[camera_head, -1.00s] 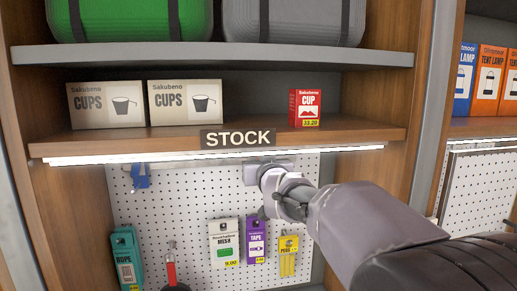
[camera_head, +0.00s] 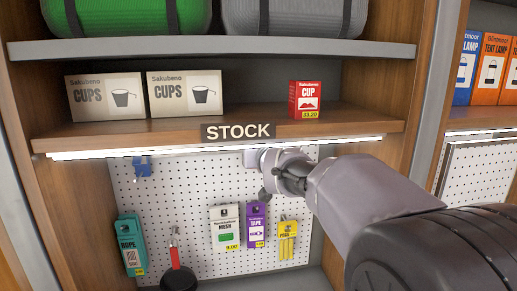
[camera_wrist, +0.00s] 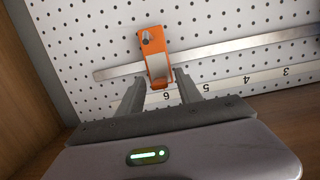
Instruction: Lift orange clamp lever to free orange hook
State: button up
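An orange hook (camera_wrist: 152,52) with a hole near its far end sits on a flat metal rail in the wrist view. A lighter tan face shows on its near part, and its orange end lies by the fingertips. I cannot tell the clamp lever apart from the hook body. My gripper (camera_wrist: 159,78) is open, with one finger on each side of the near end of the orange part; I cannot tell if they touch it. In the head view my gripper is just under the STOCK sign, and the orange hook is hidden.
A blue clip (camera_head: 142,167) hangs at left. A lit shelf edge (camera_head: 330,140) is just above my arm. Packages and a pan (camera_head: 178,278) hang below.

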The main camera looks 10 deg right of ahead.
jog(key=s+r+b, duration=0.1)
jog(key=s+r, duration=0.1)
jog(key=s, duration=1.5)
jog(key=shift+r, duration=0.35)
jog(key=shift+s, duration=0.1)
